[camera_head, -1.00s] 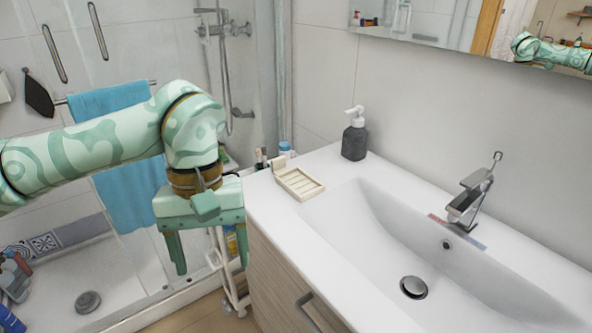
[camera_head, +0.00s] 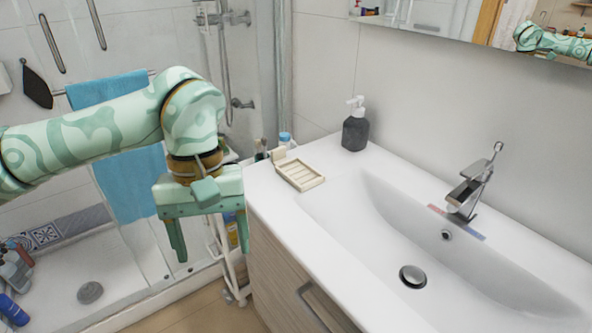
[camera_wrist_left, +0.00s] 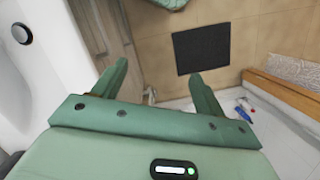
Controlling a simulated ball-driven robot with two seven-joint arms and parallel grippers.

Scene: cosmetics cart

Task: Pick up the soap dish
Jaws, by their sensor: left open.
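The cream slatted soap dish (camera_head: 300,174) lies on the white counter at the left end of the sink, in the head view. My left gripper (camera_head: 212,250) hangs to the left of the counter edge with its fingers pointing down, apart from the dish. It is open and empty. In the left wrist view my left gripper (camera_wrist_left: 160,82) has its two fingers spread over the floor, and no soap dish shows between them. My right gripper is not in view.
A dark soap dispenser (camera_head: 355,132) stands behind the dish. The faucet (camera_head: 470,188) rises at the right of the sink basin (camera_head: 385,225). A narrow cart (camera_head: 232,262) with bottles stands below my left gripper. A dark mat (camera_wrist_left: 201,50) lies on the floor.

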